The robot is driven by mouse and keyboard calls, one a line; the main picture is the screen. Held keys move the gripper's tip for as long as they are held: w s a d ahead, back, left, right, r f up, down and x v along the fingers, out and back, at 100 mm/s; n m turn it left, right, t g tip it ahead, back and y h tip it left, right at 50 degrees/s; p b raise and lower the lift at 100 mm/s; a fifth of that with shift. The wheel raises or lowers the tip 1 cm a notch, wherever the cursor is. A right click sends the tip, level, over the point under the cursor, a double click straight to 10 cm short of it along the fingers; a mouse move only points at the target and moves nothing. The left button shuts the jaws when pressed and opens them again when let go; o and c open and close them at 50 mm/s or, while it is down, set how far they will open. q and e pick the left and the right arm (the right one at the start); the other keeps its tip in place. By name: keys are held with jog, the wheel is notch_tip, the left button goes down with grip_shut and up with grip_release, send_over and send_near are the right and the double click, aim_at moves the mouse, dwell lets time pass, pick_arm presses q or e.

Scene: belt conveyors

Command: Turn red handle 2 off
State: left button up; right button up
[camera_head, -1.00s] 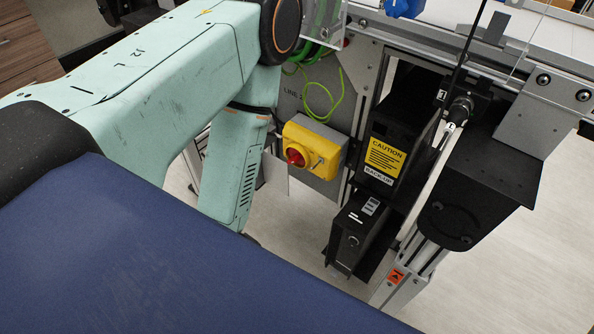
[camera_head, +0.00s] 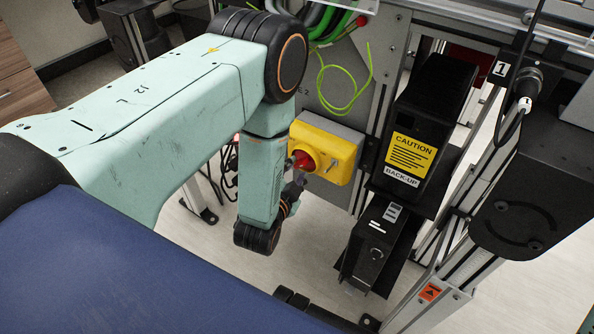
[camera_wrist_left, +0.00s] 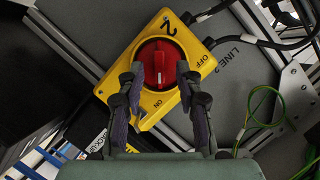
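Red handle 2 (camera_wrist_left: 160,66) is a round red knob with a raised grip bar, on a yellow switch box (camera_wrist_left: 203,62) marked 2, ON and OFF. Its bar runs roughly up and down in the left wrist view, its lower end toward ON. In the head view the red handle (camera_head: 303,160) and yellow box (camera_head: 337,150) sit on a grey panel. My left gripper (camera_wrist_left: 160,72) is open, one finger on each side of the bar, with visible gaps. In the head view my arm partly hides this gripper (camera_head: 298,180). My right gripper is not in view.
Green-yellow wires (camera_head: 345,105) hang above the box. A black back-up unit (camera_head: 428,110) with a yellow caution label stands to its right, with a smaller black unit (camera_head: 376,235) below. Metal frame posts stand further right. Open floor (camera_head: 210,250) shows below.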

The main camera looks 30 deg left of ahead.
pick_arm(q)
jog(key=shift+w+a+f, duration=0.1)
jog(key=shift+w+f, duration=0.2)
jog(key=shift+w, duration=0.3)
jog(key=shift+w+b, duration=0.35)
jog(key=shift+w, duration=0.15)
grip_shut()
